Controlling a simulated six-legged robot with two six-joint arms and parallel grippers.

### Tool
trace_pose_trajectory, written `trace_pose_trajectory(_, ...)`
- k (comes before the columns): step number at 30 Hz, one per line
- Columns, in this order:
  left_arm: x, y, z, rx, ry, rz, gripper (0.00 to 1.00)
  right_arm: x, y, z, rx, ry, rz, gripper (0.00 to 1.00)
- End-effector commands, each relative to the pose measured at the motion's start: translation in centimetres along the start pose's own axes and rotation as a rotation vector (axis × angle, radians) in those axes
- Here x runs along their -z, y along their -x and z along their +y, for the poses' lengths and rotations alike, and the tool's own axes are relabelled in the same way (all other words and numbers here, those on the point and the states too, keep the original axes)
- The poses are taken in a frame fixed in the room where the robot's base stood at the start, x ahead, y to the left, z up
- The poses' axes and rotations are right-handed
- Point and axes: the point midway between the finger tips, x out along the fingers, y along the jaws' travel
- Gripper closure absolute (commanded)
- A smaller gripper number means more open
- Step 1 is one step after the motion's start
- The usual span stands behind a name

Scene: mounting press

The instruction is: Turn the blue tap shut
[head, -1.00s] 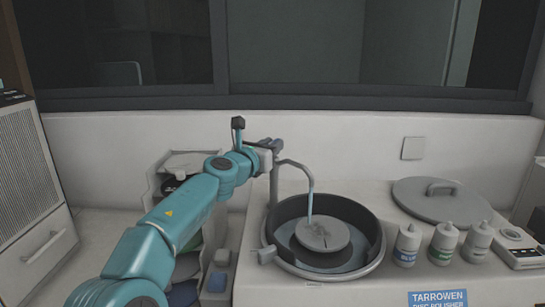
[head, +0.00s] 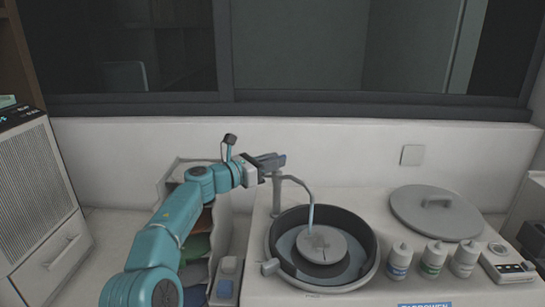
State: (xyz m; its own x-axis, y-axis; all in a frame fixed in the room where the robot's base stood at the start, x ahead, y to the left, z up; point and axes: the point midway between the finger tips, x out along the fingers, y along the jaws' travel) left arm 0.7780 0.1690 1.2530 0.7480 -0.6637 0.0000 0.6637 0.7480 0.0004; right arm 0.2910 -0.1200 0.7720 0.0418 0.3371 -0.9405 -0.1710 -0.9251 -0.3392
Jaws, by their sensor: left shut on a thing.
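The tap is a thin grey post (head: 277,195) with a curved spout (head: 300,182) that reaches over a round polisher bowl (head: 273,238). A pale bluish stream (head: 310,214) shows below the spout, above the grey disc (head: 322,245). The tap's blue handle (head: 279,160) is at the top of the post, mostly hidden by my left gripper (head: 268,162). My left gripper is shut on the handle, its arm coming in from the left. The handle's exact angle is hard to tell. My right gripper is out of view.
A round grey lid (head: 437,213) lies right of the bowl. Several white bottles (head: 433,259) stand in front of it, beside a small control box (head: 508,264). A rack (head: 170,187) is behind my left arm. A wall is close behind the tap.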

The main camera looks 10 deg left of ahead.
Motion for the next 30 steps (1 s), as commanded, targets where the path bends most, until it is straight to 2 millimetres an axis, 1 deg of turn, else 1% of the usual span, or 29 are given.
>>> trace_pose_trajectory(8, 0.0, 0.0, 0.0, -0.001, 0.0, -0.001, 1.0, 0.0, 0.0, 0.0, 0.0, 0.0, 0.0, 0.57)
trace_pose_trajectory(9, 0.0, 0.0, 0.0, -0.001, 0.0, -0.001, 0.7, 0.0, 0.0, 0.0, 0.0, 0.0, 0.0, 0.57)
trace_pose_trajectory(10, 0.0, 0.0, 0.0, -0.001, 0.0, -0.001, 0.63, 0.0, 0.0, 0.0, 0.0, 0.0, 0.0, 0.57)
trace_pose_trajectory(18, 0.0, 0.0, 0.0, -0.001, 0.0, 0.0, 0.63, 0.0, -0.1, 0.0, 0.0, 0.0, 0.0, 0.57)
trace_pose_trajectory(22, 0.3, 0.6, 0.1, -0.002, 0.0, 0.0, 0.63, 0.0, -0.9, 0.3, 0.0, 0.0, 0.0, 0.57)
trace_pose_trajectory(26, 0.7, 2.5, 0.1, -0.004, 0.001, -0.001, 0.63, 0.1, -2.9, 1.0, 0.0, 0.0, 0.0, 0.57)
trace_pose_trajectory(30, 0.8, 5.8, 0.1, -0.004, 0.0, -0.001, 0.63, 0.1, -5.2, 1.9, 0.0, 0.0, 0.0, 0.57)
